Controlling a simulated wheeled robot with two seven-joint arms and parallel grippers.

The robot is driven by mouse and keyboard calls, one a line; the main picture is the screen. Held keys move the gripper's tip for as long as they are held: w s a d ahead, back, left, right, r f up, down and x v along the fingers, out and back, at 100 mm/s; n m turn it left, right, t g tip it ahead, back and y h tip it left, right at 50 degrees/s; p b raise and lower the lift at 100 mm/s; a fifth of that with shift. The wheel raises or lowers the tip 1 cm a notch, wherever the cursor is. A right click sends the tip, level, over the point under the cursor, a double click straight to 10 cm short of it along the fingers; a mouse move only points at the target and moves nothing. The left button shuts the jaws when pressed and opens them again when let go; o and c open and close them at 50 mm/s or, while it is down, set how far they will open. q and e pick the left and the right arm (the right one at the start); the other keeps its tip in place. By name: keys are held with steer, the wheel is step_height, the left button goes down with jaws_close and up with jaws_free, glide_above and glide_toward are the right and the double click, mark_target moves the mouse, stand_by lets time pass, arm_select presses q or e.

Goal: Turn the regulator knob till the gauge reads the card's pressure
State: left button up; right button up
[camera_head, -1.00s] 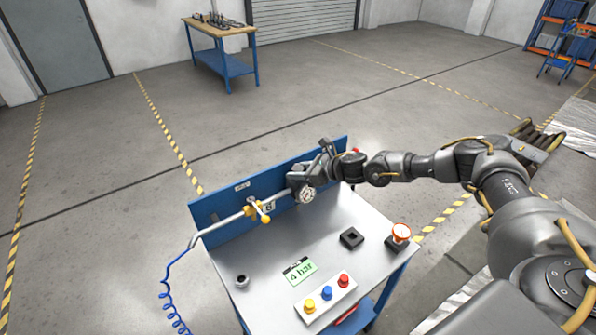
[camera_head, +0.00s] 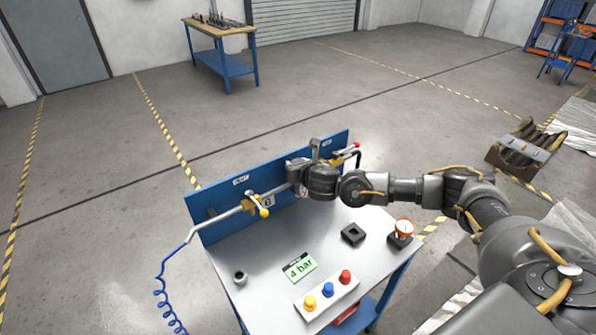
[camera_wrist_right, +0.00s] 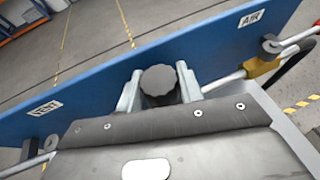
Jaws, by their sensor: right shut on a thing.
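The regulator knob (camera_wrist_right: 159,82) is dark, round and ridged, in front of the blue panel in the right wrist view. My right gripper (camera_wrist_right: 159,90) has one pale finger on each side of it and is shut on it. In the head view my right gripper (camera_head: 298,174) hides the knob. The gauge (camera_head: 303,191) is mostly covered by my gripper there, so its needle cannot be read. The green-and-black card (camera_head: 300,268) lies on the bench top and reads "4 bar". My left gripper is not in view.
A pipe with a yellow-handled valve (camera_head: 259,206) runs along the blue panel (camera_head: 228,202). A red-tipped lever (camera_head: 350,149) is at its right end. On the bench are a button box (camera_head: 327,296), a black square block (camera_head: 352,234), an orange-topped item (camera_head: 403,230) and a small cup (camera_head: 240,278).

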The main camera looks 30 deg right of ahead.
steer(key=m+h+b, duration=0.2)
steer(key=m+g+h+b, duration=0.1)
steer(key=h+b, duration=0.1)
steer(key=shift+w+a+f+m+b, duration=0.1)
steer(key=shift+f+m+b, duration=0.05)
steer(key=shift+m+b, duration=0.2)
steer(key=shift+m+g+h, duration=0.3)
steer(key=shift+m+h, duration=0.25)
steer(key=shift+h, duration=0.05)
arm_select(q)
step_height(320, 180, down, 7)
steer(key=b, duration=0.1)
arm_select(e)
steer(key=shift+r+m+g+h, duration=0.2)
steer(key=shift+m+g+h, duration=0.5)
steer(key=shift+m+h, duration=0.25)
steer(key=shift+r+m+g+h+p, duration=0.15)
steer(key=shift+m+g+h+p, duration=0.15)
steer(key=shift+m+g+h, duration=0.5)
steer(key=shift+r+m+g+h+p, duration=0.15)
steer(key=shift+m+g+h+p, duration=0.5)
steer(key=shift+m+g+p, duration=0.45)
arm_select(q)
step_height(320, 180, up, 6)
steer(key=p, duration=0.3)
arm_select(e)
steer(key=shift+f+m+g+h, duration=0.2)
steer(key=shift+m+g+h, duration=0.5)
steer(key=shift+m+g, duration=0.55)
